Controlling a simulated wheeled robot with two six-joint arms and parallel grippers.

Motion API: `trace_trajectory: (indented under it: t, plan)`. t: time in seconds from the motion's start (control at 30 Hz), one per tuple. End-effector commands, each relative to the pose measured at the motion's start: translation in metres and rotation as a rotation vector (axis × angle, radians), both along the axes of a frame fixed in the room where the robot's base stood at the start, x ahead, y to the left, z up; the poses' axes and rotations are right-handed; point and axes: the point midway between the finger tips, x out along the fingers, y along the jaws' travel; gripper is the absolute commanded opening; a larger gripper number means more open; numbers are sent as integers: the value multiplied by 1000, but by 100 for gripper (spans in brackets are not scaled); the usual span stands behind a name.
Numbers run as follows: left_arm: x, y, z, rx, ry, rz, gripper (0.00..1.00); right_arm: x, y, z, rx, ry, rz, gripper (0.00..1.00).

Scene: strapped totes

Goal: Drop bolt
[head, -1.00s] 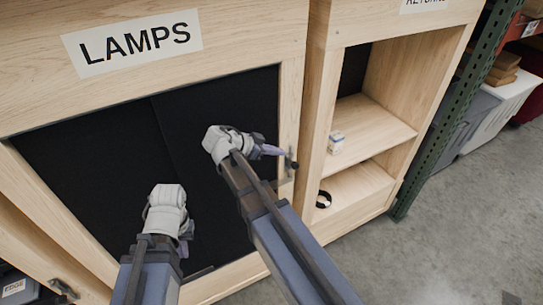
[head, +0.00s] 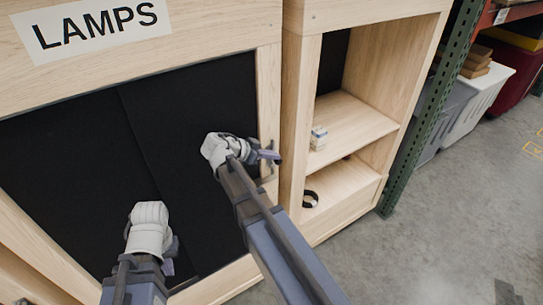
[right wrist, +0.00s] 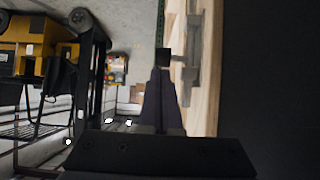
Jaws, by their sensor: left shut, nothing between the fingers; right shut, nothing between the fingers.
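The cabinet under the LAMPS sign (head: 95,22) has black panels (head: 190,120) in a pale wood frame. A small dark bolt fitting sits on the frame's right post, mostly behind my right gripper (head: 272,156). In the right wrist view a dark knob (right wrist: 163,55) stands just beyond the tips of my shut right fingers (right wrist: 160,74), with a grey metal fitting (right wrist: 188,78) on the wood beside it. I cannot tell whether the fingers touch the knob. My left gripper (head: 169,266) is shut and empty, low before the black panel, partly hidden by its wrist.
An open wood shelf unit (head: 352,120) stands right of the cabinet, holding a small box (head: 318,137) and a black ring-like roll (head: 310,199). A green rack post (head: 420,110) and grey tote (head: 432,128) stand farther right.

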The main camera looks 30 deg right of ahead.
Motion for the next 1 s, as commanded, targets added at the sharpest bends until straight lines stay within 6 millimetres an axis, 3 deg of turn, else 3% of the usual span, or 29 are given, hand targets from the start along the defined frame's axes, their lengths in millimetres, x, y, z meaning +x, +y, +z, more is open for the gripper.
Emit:
trace_trajectory:
  t: [0.2,0.53,1.0]
  plan:
    - [0,0,-4,0,0,0,0,0,0,-4,0,0,0,0]
    - [0,0,-36,1,0,-4,0,0,0,-36,0,0,0,0]
    - [0,0,-29,1,0,-4,0,0,-2,-29,2,0,-1,0]
